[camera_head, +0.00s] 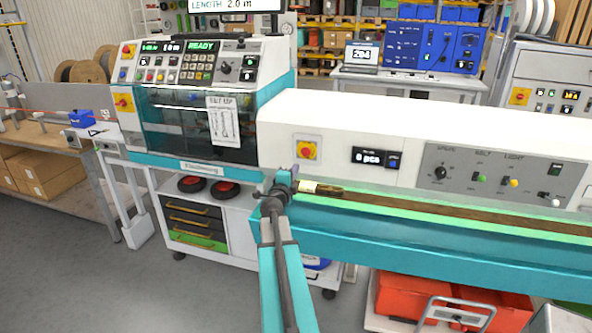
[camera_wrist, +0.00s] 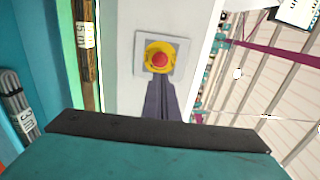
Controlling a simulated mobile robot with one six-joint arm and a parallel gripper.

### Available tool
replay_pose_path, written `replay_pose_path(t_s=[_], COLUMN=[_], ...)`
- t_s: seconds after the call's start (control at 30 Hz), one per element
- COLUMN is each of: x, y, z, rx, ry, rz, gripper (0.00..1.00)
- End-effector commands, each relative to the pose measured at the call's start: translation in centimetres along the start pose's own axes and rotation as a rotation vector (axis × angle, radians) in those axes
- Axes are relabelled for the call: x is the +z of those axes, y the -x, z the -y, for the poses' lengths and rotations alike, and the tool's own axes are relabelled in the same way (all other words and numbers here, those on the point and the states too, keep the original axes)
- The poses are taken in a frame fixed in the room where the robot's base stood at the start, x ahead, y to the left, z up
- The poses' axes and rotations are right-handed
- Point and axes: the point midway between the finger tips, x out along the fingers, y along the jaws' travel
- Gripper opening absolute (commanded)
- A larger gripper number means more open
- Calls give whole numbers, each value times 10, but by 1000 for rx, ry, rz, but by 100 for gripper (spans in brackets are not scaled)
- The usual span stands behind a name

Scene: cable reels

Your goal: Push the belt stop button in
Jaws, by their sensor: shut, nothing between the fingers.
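The belt stop button (camera_head: 307,150) is a red mushroom button on a yellow ring and a pale square plate, on the white front of the belt housing. In the wrist view the same button (camera_wrist: 160,58) faces me near the top centre. My gripper (camera_head: 295,171) is in front of the housing, just left of and below the button. In the wrist view my gripper fingers (camera_wrist: 160,83) are together and empty, their tips at the button's lower edge in the picture. I cannot tell whether they touch it.
A counter display (camera_head: 377,157) and a grey switch panel (camera_head: 500,175) are to the right. The cutting machine (camera_head: 195,115) stands left and has its own red-and-yellow button (camera_head: 123,103).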

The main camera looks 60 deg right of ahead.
Motion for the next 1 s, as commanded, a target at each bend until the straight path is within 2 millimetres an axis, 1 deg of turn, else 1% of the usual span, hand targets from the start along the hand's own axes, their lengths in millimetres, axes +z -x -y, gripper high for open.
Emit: replay_pose_path(t_s=[0.03,0.23,0.87,0.97,1.0], x=[-1,0,1,9,14], y=[6,15,16,19,21], z=[0,0,0,0,-1], rx=[0,0,0,0,1], ry=[0,1,1,1,1], rz=[0,0,1,11,18], gripper=[0,0,0,0,0])
